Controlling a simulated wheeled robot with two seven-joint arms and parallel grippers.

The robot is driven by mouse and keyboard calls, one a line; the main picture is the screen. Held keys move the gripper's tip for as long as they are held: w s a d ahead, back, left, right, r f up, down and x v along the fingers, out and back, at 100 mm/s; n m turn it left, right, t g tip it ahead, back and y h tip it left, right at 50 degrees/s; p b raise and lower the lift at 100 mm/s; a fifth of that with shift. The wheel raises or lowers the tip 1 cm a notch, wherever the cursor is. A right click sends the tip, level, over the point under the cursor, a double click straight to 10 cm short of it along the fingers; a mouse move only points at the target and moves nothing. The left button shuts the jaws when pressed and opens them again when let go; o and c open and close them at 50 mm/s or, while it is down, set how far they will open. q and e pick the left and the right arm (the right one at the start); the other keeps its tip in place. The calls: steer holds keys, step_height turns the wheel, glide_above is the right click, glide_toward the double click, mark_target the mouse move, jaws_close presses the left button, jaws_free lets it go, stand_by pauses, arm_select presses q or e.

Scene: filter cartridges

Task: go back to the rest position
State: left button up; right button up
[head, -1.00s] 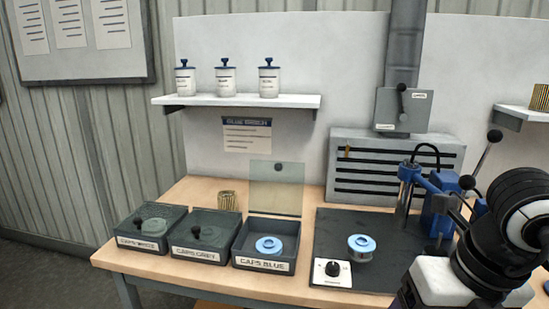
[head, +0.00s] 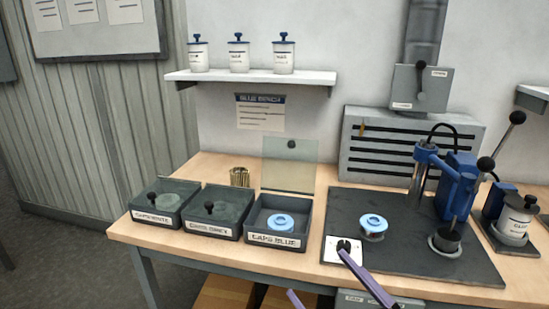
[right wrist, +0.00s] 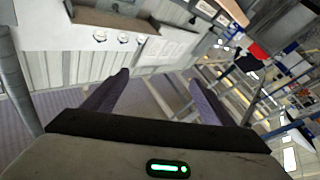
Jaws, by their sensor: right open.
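My right gripper (head: 317,272) shows at the bottom of the head view as two purple fingers, spread apart. One finger overlaps the white knob plate in the picture; I cannot tell if they touch. In the right wrist view the gripper (right wrist: 158,76) is open, with nothing between its fingers. My left gripper is not in view. A small cartridge with a blue cap (head: 373,224) stands on the dark mat (head: 345,205), apart from the gripper. The open box labelled CAPS BLUE (head: 277,240) holds a light blue cap (head: 280,222).
Two closed cap boxes (head: 155,217) (head: 212,228) stand at the left of the bench. A blue lever press (head: 455,185) and a black-lidded canister (head: 516,215) stand at the right. Three white jars (head: 238,55) sit on the shelf (head: 250,78). Floor (head: 60,260) is bare at left.

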steer(key=s+d+f+m+g+h, duration=0.1)
steer(key=d+f+m+h, duration=0.15)
steer(key=f, duration=0.45)
steer(key=d+f+m+h, duration=0.2)
steer(key=f+m+h, duration=0.15)
steer(key=f, duration=0.25)
steer(key=s+d+f+m+g+h, duration=0.1)
steer(key=s+f+g, duration=0.3)
steer(key=s+f, duration=0.4)
steer(key=s+d+f+m+g+h, duration=0.2)
steer(key=s+f+g, duration=0.2)
steer(key=s+f, duration=0.4)
step_height(320, 180, down, 5)
steer(key=shift+s+d+m+h, duration=0.2)
steer(key=shift+m+h, duration=0.1)
steer(key=shift+h, duration=0.1)
